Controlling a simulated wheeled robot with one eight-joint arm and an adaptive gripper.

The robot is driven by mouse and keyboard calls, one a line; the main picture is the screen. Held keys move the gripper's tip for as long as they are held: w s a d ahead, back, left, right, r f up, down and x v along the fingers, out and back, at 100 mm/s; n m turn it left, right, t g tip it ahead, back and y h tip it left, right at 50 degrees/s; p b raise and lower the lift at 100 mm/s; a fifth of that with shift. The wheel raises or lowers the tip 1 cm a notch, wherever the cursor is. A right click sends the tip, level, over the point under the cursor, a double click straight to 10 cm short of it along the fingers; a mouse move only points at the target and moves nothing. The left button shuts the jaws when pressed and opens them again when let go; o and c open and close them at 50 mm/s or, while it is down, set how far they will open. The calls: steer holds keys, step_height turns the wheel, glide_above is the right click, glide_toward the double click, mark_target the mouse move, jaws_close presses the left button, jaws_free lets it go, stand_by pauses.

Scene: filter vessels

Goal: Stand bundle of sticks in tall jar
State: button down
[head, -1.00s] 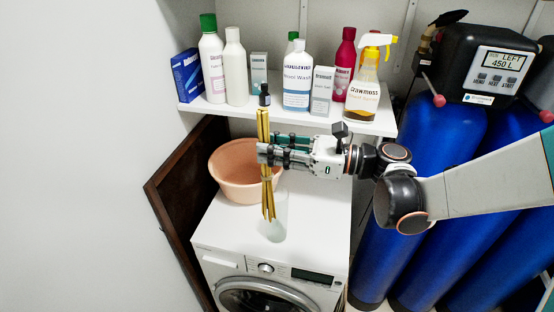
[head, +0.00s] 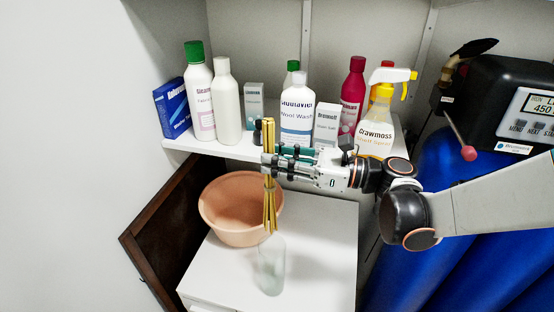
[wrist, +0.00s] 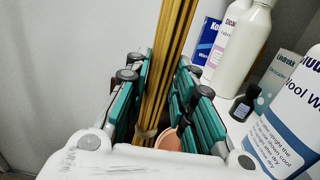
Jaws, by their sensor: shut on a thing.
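The bundle of yellow sticks (head: 270,208) is held upright in my gripper (head: 270,165), which is shut around its upper middle. In the wrist view the sticks (wrist: 168,65) run between the green-sided fingers (wrist: 155,105), with a tie low on the bundle. The tall jar (head: 271,270), frosted and see-through, stands upright on the white top of the washing machine. In the head view the bundle's lower end shows just above the jar's rim, nearly in line with it. I cannot tell the exact gap or depth between them. The jar does not show in the wrist view.
A peach basin (head: 230,225) stands close behind and left of the jar. A shelf (head: 232,149) with several bottles and boxes is behind my gripper. The white top (head: 325,245) is clear right of the jar. Blue tanks (head: 440,270) stand at the right.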

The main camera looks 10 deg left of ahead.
steer(key=b, duration=0.5)
glide_above(278, 229)
steer(key=shift+w+a+f, duration=0.1)
steer(key=shift+w+f, duration=0.05)
steer(key=shift+f, duration=1.45)
steer(key=shift+w+a+f, duration=0.1)
steer(key=shift+w+f, duration=0.05)
steer(key=shift+f, duration=1.4)
step_height(278, 229, down, 14)
steer(key=b, duration=1.2)
steer(key=shift+f, duration=0.2)
steer(key=c, duration=1.3)
jaws_free()
steer(key=shift+d, duration=0.15)
